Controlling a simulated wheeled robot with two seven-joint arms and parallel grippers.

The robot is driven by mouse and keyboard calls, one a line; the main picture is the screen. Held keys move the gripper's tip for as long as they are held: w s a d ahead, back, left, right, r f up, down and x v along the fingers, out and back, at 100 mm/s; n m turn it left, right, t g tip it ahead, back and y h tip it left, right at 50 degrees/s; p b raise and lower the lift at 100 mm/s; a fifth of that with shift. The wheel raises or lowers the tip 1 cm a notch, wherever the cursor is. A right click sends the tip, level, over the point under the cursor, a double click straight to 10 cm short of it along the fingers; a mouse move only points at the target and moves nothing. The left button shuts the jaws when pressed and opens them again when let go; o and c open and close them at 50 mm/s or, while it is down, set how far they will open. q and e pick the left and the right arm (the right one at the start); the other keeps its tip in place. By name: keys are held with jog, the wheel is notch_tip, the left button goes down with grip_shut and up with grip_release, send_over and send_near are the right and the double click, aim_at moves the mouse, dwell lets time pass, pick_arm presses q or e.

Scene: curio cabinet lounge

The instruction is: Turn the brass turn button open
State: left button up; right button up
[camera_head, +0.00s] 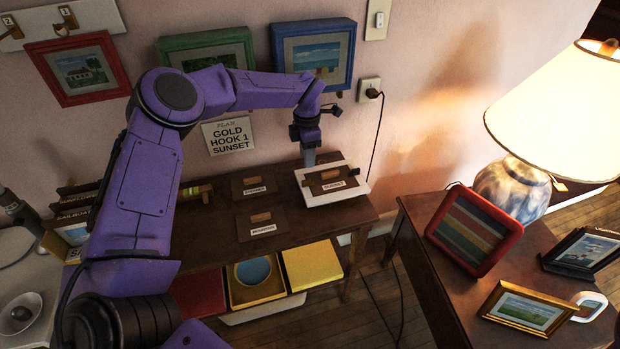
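A white frame (357,192) lies on the wooden bench with its brown backing (338,187) facing up. The backing carries a label and a small tan-brown piece (329,175) near its middle. This may be the brass turn button, but it is too small to tell its angle. My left gripper (309,163) points down at the back left edge of the white frame. Its fingers are small and seen from one side, so I cannot tell whether they are open or touch the frame. My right gripper is not in view.
Two brown labelled panels (247,193) lie left of the frame on the bench (210,240). Coloured bins (313,266) sit below. A side table (440,290) at right holds a lamp (550,110) and several frames. A cord hangs between.

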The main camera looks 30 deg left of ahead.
aim_at(306, 180)
pick_arm(q)
jog(key=f, duration=0.2)
jog(key=f+p, duration=0.1)
jog(key=f, duration=0.2)
jog(key=f+p, duration=0.1)
jog(key=f, duration=0.2)
jog(key=shift+s+a, duration=0.25)
jog(key=shift+w+d+f, duration=0.1)
jog(key=shift+w+f, duration=0.05)
jog(key=shift+f, duration=0.4)
grip_shut()
